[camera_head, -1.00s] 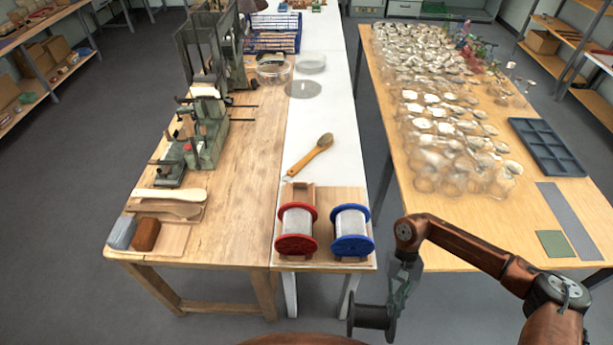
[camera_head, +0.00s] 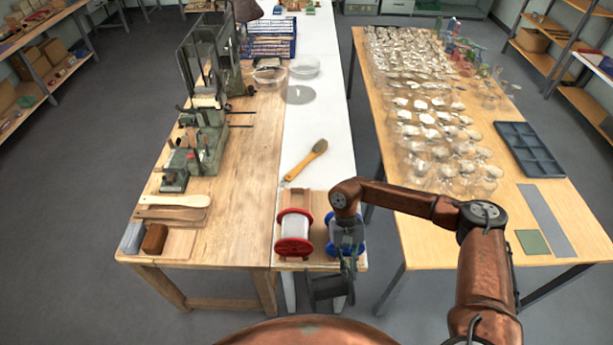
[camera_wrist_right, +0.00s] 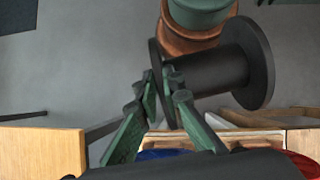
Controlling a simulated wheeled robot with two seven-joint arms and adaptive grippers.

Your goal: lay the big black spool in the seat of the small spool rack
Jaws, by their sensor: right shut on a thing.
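The big black spool (camera_head: 328,290) hangs in front of the white table's near edge, below the blue-flanged spool in the picture. My right gripper (camera_head: 349,264) is shut on it; in the right wrist view the green fingers (camera_wrist_right: 163,78) pinch one flange of the black spool (camera_wrist_right: 222,70). The wooden spool rack (camera_head: 320,203) stands at the table's near end. It bears a red-flanged spool (camera_head: 294,236) and a blue-flanged spool (camera_head: 333,243), the latter partly hidden by my right arm. An empty seat cannot be made out. My left gripper is not in view.
A wooden-handled brush (camera_head: 306,160) lies behind the rack on the white table (camera_head: 319,133). The wooden bench at left holds a green machine (camera_head: 197,150), brush blanks (camera_head: 175,202) and two blocks. A table at right holds many clear bags (camera_head: 440,140). Floor in front is free.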

